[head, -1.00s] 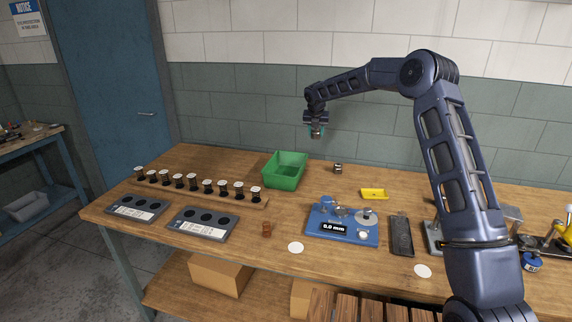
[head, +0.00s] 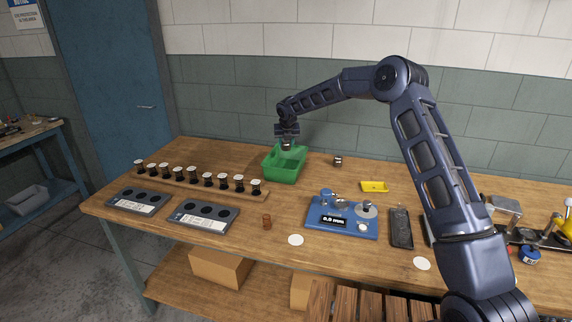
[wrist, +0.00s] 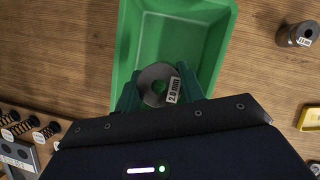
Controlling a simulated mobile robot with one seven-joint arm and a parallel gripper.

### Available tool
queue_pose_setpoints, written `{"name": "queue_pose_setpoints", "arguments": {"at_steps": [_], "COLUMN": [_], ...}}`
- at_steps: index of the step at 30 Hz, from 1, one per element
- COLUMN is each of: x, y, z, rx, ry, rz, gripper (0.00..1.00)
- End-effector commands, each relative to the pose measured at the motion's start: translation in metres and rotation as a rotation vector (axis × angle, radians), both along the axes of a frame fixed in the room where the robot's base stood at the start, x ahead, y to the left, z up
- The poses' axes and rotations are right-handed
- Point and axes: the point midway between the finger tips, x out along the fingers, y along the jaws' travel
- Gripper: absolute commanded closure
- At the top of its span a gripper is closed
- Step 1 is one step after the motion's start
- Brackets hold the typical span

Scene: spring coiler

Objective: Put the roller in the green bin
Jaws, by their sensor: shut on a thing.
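My gripper (head: 287,137) is shut on a grey metal roller (wrist: 156,84) with a center hole and a white label that seems to read 2.0 mm. Green fingers grip the roller from both sides. The green bin (head: 282,177) stands open near the back of the bench. In the wrist view the roller is held over the bin (wrist: 182,35), whose visible floor is empty. In the head view the roller (head: 287,147) is at or just above the bin's back rim; its exact height is hard to tell.
Another labelled roller (head: 337,160) stands right of the bin. A yellow tray (head: 374,187) and a blue gauge (head: 342,218) lie farther right. A wooden rack (head: 200,183) with several springs is left of the bin.

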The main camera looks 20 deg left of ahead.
Motion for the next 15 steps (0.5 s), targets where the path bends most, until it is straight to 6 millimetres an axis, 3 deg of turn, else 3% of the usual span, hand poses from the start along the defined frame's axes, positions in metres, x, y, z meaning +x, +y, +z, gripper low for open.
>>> {"name": "queue_pose_setpoints", "arguments": {"at_steps": [7, 15], "x": [0.0, 0.0], "y": [0.0, 0.0], "z": [-0.05, -0.069], "rx": [-0.001, 0.0], "ry": [0.001, 0.0], "rz": [0.0, 0.0], "gripper": [0.97, 0.97]}}
